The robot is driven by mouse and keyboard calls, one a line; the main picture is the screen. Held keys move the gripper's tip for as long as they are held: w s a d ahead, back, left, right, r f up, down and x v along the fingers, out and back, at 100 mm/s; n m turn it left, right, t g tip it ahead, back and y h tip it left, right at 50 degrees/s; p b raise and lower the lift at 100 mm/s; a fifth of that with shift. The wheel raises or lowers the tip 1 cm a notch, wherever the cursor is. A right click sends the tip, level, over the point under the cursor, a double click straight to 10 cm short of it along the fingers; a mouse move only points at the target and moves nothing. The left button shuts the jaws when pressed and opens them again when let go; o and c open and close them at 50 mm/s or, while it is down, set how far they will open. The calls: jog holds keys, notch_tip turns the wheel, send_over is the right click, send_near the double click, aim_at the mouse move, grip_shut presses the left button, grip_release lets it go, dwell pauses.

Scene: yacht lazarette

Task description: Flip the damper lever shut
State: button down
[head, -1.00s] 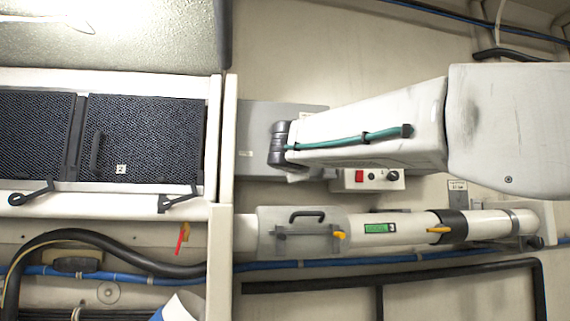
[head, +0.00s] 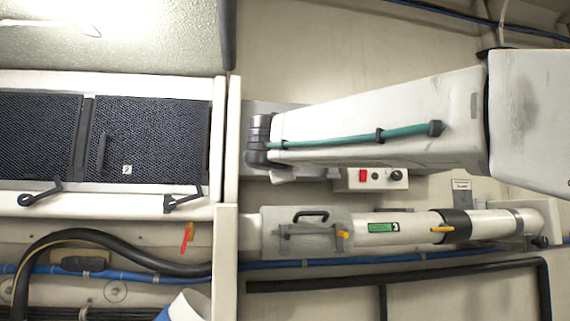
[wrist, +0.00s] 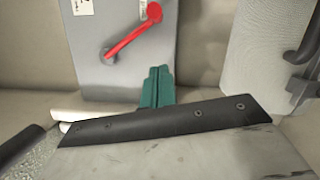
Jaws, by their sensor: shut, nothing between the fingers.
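A white duct (head: 500,221) runs along the lower wall in the head view. A yellow lever (head: 442,229) sits at its black collar and points along the duct. A smaller yellow tab (head: 343,234) is at the grey plate (head: 268,236) on the duct's left part. A red lever (wrist: 135,35) on a grey box (wrist: 90,50) shows in the wrist view, slanting up to the right. I cannot tell for sure which is the damper lever. My gripper (wrist: 157,88) shows two teal fingers together, empty, just below the grey box in the picture. My arm hides the gripper in the head view.
A small box with a red switch (head: 363,175) and dark knobs sits just above the duct. Dark mesh lockers (head: 150,140) with black latches are at left. A thick black hose (head: 100,236) and blue lines run below. A green label (head: 380,227) marks the duct.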

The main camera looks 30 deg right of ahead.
jog(key=shift+v, duration=2.55)
jog(key=shift+f, duration=0.1)
